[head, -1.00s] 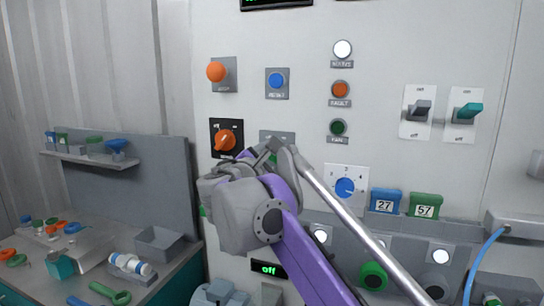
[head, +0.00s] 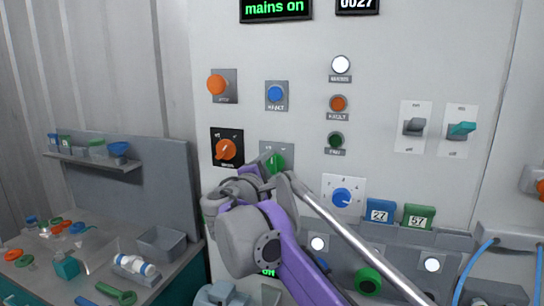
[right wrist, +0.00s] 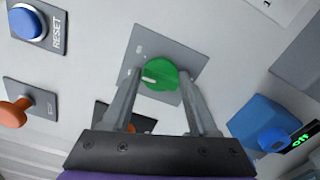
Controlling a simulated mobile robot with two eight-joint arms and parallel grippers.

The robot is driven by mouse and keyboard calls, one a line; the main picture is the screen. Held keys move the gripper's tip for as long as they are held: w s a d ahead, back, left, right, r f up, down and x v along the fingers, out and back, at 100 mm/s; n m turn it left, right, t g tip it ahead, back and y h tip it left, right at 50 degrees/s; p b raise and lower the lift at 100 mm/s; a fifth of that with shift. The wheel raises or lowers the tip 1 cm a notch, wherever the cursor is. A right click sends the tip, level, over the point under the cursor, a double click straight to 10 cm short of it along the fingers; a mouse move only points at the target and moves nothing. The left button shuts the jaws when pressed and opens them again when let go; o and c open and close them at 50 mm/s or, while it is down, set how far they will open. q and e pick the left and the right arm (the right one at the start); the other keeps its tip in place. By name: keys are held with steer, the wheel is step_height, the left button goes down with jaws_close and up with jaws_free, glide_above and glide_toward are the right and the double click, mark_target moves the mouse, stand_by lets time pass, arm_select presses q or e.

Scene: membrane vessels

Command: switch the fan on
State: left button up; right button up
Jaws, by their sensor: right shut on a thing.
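A green rotary knob (right wrist: 160,74) with a white pointer mark sits on a grey plate (right wrist: 182,42) on the wall panel. My right gripper (right wrist: 158,80) has one finger on each side of this knob and is shut on it. In the head view the green knob (head: 276,163) shows only in part behind my right gripper (head: 268,170). A dark green lamp (head: 336,140), its label seemingly reading FAN, looks unlit. A small display (head: 267,271) below is partly covered by my arm, so its green text is uncertain. My left gripper is not in view.
An orange rotary switch (head: 226,149) is close left of the gripper, and a blue RESET button (head: 275,94) is above. A blue dial (head: 342,197) is to the right. Two toggle switches (head: 414,127) are farther right. A display (head: 276,8) reads "mains on".

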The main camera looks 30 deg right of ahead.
steer(key=m+p, duration=0.4)
steer(key=m, duration=0.1)
steer(key=shift+r, duration=0.3)
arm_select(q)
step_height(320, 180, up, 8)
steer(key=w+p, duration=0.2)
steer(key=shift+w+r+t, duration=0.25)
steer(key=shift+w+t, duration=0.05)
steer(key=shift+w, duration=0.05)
arm_select(e)
steer(key=shift+f+m, duration=0.15)
steer(key=shift+m, duration=0.75)
steer(key=o, duration=1.3)
steer(key=shift+o, duration=0.2)
steer(key=shift+f, duration=0.1)
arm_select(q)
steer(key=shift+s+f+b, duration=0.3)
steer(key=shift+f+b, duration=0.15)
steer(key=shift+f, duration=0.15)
arm_select(e)
steer(key=v, duration=1.1)
steer(key=shift+w, duration=0.1)
